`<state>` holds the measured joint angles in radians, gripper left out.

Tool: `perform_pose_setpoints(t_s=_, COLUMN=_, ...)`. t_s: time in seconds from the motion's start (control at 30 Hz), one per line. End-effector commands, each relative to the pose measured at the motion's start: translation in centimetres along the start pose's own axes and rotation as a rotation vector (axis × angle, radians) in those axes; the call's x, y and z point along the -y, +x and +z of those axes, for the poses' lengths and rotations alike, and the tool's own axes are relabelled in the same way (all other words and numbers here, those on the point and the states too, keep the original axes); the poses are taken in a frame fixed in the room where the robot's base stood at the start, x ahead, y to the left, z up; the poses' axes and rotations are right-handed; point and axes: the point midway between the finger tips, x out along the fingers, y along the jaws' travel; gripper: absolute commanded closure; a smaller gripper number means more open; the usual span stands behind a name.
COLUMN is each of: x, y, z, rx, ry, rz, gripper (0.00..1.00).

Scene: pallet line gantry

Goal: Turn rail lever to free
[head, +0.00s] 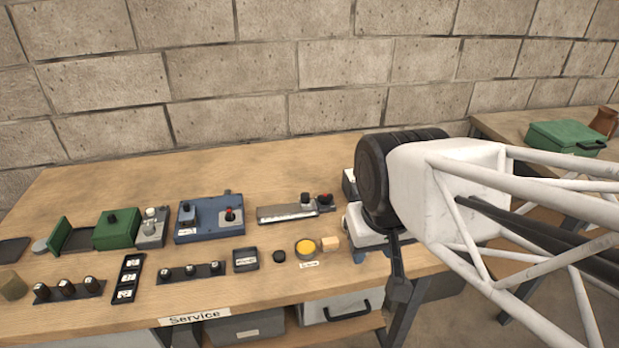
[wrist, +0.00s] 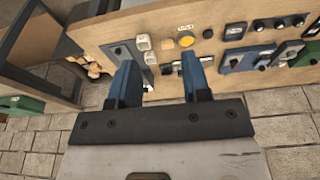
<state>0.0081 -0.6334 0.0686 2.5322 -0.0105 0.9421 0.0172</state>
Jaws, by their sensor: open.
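A long grey rail (head: 287,212) lies toward the back of the wooden bench in the head view. A lever with a red knob (head: 325,198) and a dark-topped post (head: 305,199) stand at its right end. No label on it is readable, so I cannot tell its setting. In the wrist view the rail area (wrist: 183,63) shows small, partly behind a finger. My gripper (wrist: 158,62) is open, its two blue fingers apart with nothing between them. It is over the bench's right part, apart from the lever; in the head view my arm hides much of it.
A blue box with a red-knobbed lever (head: 209,218), a green box (head: 116,230), a yellow disc (head: 306,247) and a wooden block (head: 330,244) share the bench. Small black knobs line the front. A block wall (head: 200,80) stands behind. A green case (head: 565,138) sits right.

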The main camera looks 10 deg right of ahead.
Motion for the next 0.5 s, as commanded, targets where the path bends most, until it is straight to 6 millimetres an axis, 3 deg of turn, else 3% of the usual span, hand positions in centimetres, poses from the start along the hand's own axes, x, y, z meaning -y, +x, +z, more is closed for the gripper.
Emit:
perform_pose_setpoints(t_s=0.27, x=0.0, y=0.1, z=-0.9, rx=0.008, ry=0.032, rz=-0.007, gripper=0.56)
perform_pose_setpoints(t_s=0.5, x=0.1, y=0.5, z=-3.9, rx=0.038, ry=0.137, rz=-0.030, gripper=0.56)
